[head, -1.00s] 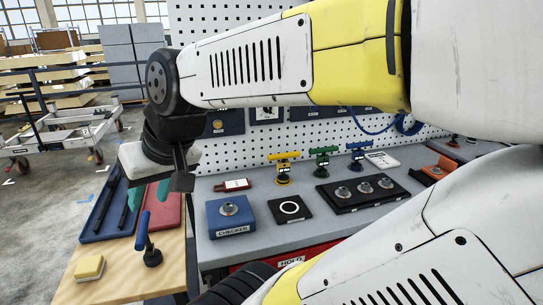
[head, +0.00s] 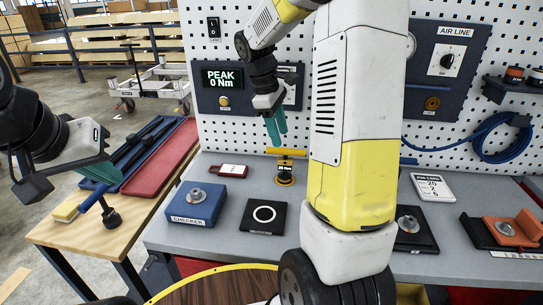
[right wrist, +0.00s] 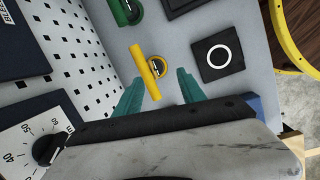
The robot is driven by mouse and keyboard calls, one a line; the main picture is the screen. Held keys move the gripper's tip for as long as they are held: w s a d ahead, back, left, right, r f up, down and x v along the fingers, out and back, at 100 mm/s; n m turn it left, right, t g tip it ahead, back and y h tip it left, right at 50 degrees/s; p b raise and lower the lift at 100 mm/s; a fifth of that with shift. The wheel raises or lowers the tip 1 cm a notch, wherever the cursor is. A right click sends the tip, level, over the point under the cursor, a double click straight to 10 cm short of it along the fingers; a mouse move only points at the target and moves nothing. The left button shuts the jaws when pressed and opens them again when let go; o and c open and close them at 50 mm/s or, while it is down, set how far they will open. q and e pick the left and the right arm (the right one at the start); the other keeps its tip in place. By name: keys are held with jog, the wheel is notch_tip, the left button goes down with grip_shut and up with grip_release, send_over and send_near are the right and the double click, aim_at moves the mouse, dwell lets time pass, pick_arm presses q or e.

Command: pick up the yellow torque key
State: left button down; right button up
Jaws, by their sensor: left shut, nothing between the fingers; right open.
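The yellow torque key (head: 286,167) stands upright on the grey bench, with its T-bar handle on top. In the right wrist view the yellow key (right wrist: 147,70) lies between and just beyond the fingertips. My right gripper (head: 275,127) is open, pointing down just above and slightly left of the key in the head view. Its teal fingers also show in the right wrist view (right wrist: 160,77), with no visible contact on the key. My left gripper (head: 103,172) is shut and empty at the far left, above the wooden side table.
The pegboard (head: 223,145) rises close behind. My right arm hides part of the bench.

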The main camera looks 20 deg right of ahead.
jog(key=n+g+h, duration=0.1)
jog(key=n+g, duration=0.1)
send_over(289, 159)
jog(key=w+a, duration=0.2)
jog(key=f, duration=0.5)
jog(key=shift+s+f, duration=0.2)
jog(key=shift+s, duration=0.05)
jog(key=x, duration=0.7)
jog(key=shift+a+f, duration=0.15)
jog(key=shift+f, duration=0.25)
grip_shut()
jog(key=shift+r, duration=0.1)
